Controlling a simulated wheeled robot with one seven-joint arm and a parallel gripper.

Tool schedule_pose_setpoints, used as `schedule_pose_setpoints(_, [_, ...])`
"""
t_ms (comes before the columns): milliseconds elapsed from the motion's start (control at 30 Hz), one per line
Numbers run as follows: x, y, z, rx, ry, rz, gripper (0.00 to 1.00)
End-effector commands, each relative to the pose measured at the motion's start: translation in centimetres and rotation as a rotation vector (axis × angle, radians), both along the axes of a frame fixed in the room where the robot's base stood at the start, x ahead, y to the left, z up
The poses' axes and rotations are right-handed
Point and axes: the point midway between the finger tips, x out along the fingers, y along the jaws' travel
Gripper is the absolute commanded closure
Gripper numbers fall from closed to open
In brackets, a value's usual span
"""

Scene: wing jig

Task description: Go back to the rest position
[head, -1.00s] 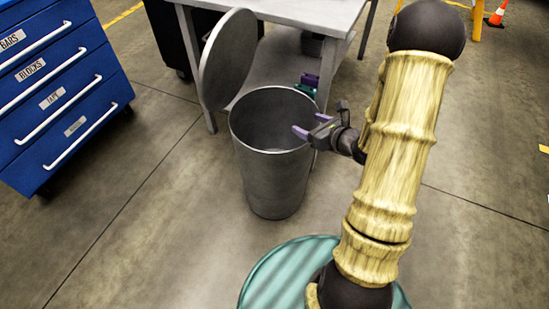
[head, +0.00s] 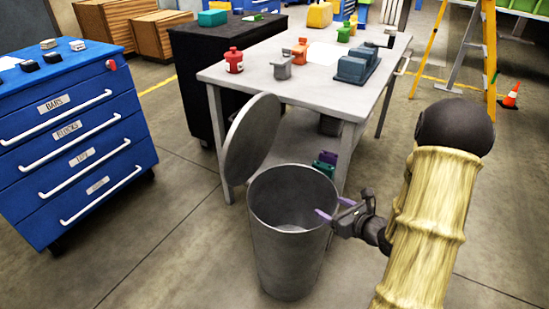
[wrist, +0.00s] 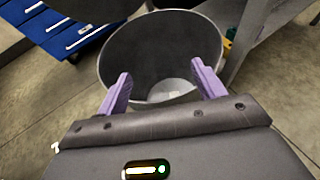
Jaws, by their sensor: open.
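My gripper (head: 334,208) is at the right rim of a grey metal bin (head: 285,255), with its purple fingers pointing left over the opening. In the wrist view, the two fingers (wrist: 160,75) are apart with nothing between them, and the open bin (wrist: 112,55) lies ahead of them. A pale patch shows on the bin's floor; I cannot tell what it is. The bin's round lid (head: 250,140) stands tilted up at the back left. My arm reaches in from the lower right.
A grey workbench (head: 225,75) with a red bottle (head: 234,60), clamps and a blue-grey block (head: 357,66) stands behind the bin. A blue drawer cabinet (head: 75,150) is at left. A yellow ladder (head: 435,45) and an orange cone (head: 510,95) are at right. Floor between cabinet and bin is clear.

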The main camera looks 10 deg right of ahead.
Motion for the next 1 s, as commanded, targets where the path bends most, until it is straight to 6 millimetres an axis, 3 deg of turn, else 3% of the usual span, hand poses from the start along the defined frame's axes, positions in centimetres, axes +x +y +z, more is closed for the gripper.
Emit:
schedule_pose_setpoints(167, [-0.2,0.8,0.2,-0.009,0.002,0.038,0.31])
schedule_pose_setpoints(267, [-0.9,2.7,0.6,-0.037,0.009,0.136,0.31])
schedule_pose_setpoints(500, [-5.7,9.4,1.6,-0.202,0.033,0.564,0.31])
schedule_pose_setpoints(633, [-9.0,11.6,1.7,-0.333,0.037,0.805,0.31])
schedule_pose_setpoints(800, [-12.9,12.6,1.7,-0.535,0.021,1.104,0.31])
schedule_pose_setpoints(1000, [-16.2,11.7,1.7,-0.817,-0.029,1.429,0.31])
